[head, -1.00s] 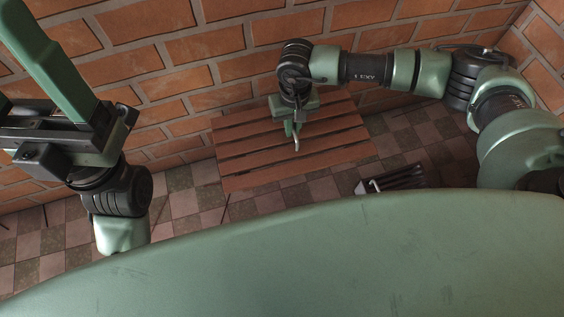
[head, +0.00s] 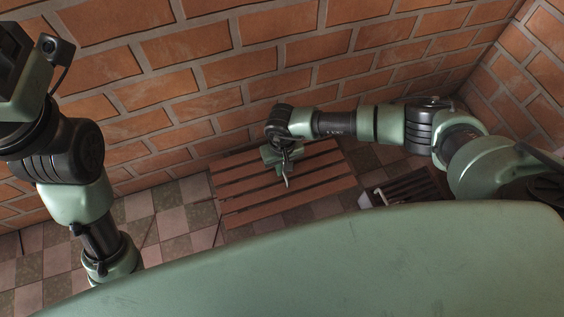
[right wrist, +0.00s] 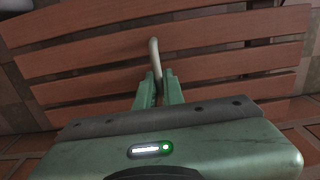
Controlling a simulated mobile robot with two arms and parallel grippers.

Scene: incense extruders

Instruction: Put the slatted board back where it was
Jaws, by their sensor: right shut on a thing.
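The slatted board (head: 320,190) is reddish brown, with several parallel slats and dark gaps, and lies roughly flat near the brick wall. It also fills the upper part of the right wrist view (right wrist: 230,62). My right gripper (head: 284,166) is over its middle. In the right wrist view its green fingers (right wrist: 157,88) are shut on a thin pale bent rod (right wrist: 155,58), seen against the slats. I cannot tell whether the rod is fixed to the board.
A dark slatted thing with a pale part (head: 408,188) lies to the right of the board. The checkered floor (head: 165,220) is open at the left. Brick walls (head: 235,70) close off the back and right. A dark thin leg-like line shows under the board's left corner.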

